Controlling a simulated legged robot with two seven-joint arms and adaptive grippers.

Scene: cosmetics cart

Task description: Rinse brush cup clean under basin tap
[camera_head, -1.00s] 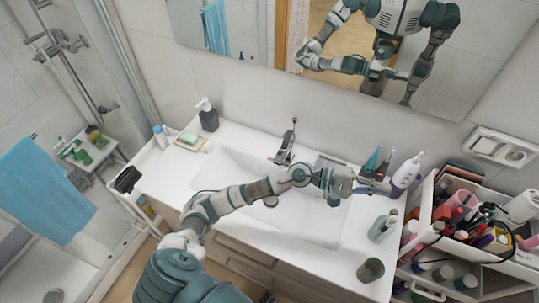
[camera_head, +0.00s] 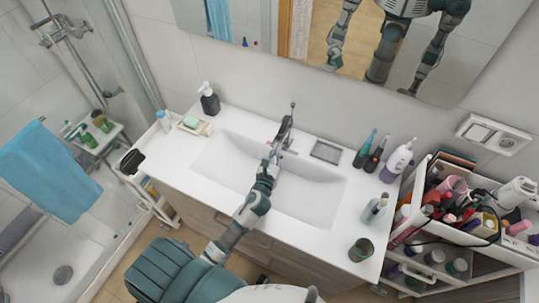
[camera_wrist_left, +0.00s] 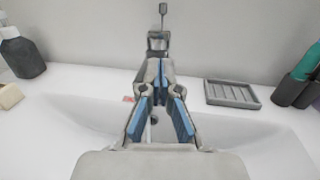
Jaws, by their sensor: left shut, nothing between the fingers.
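My left gripper (camera_head: 271,163) reaches over the basin to the tap and is shut with nothing between its fingers. In the left wrist view, its blue-padded fingers (camera_wrist_left: 157,90) point at the tap (camera_wrist_left: 160,42); I cannot tell if they touch it. The tap (camera_head: 285,128) stands at the back of the white basin (camera_head: 315,198). No water stream is visible. A dark open cup (camera_head: 361,249) stands on the counter at the front right. A pale grey-green cup (camera_head: 373,211) with items in it stands behind that. I cannot tell which is the brush cup. My right gripper is not in view.
A soap dispenser (camera_head: 209,99) and a soap dish (camera_head: 196,125) stand at the back left. A grey tray (camera_head: 326,151), toothbrush-like items (camera_head: 366,150) and a white-purple bottle (camera_head: 397,161) line the back right. A crowded cosmetics cart (camera_head: 415,205) stands at the right.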

